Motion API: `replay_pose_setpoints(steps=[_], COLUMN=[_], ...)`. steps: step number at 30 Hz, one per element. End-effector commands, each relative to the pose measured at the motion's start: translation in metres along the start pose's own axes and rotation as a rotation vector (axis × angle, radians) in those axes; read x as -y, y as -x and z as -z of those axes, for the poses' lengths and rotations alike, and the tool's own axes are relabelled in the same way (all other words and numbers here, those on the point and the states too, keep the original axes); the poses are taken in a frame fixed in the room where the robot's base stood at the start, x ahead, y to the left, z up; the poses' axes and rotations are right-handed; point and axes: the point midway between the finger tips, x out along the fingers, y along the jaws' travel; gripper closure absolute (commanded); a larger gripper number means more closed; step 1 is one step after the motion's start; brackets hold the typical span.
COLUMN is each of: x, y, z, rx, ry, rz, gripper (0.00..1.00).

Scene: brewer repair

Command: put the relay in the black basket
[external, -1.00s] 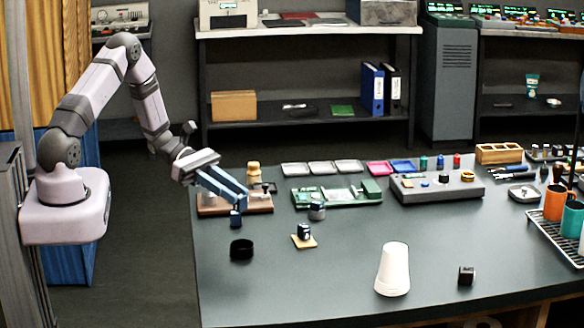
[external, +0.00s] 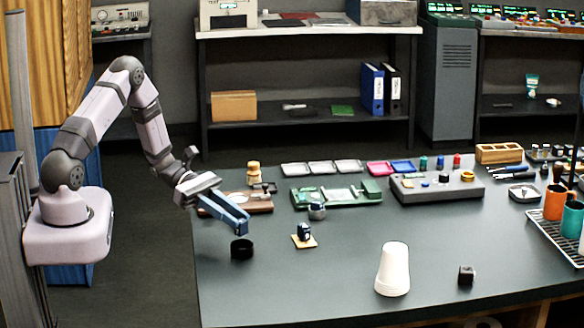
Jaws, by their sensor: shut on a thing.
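My gripper (external: 238,223) is shut on the relay (external: 241,232), a small dark blue block at the fingertips. The relay is directly above the small round black basket (external: 242,251) near the table's left side. Its lower part is close to or inside the basket's rim; I cannot tell whether it touches. The basket stands upright on the table, and its inside is mostly hidden.
A dark blue-topped part (external: 304,231) on a small wooden square stands to the right of the basket. A wooden board (external: 262,207) and a green circuit board (external: 335,197) lie behind. A white cup stack (external: 392,270) stands front right. The table around the basket is clear.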

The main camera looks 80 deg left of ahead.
Motion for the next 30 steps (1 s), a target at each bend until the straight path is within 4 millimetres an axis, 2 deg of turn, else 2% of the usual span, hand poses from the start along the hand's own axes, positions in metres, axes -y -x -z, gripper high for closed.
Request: replay_pose_setpoints(steps=[1, 3, 12, 26, 27, 29, 30], x=[0.0, 0.0, 0.0, 0.0, 0.0, 0.0, 0.0], y=[-0.003, -0.005, -0.012, -0.013, -0.013, -0.013, -0.013], z=[0.01, 0.017, 0.039, 0.043, 0.043, 0.043, 0.043], rx=[0.0, 0.0, 0.0, 0.0, 0.0, 0.0, 0.0], ry=[0.0, 0.0, -0.001, -0.001, 0.0, 0.0, 0.0], rz=[0.0, 0.0, 0.0, 0.0, 0.0, 0.0, 0.0], gripper=[0.99, 0.99, 0.99, 0.99, 0.7, 0.56, 0.55])
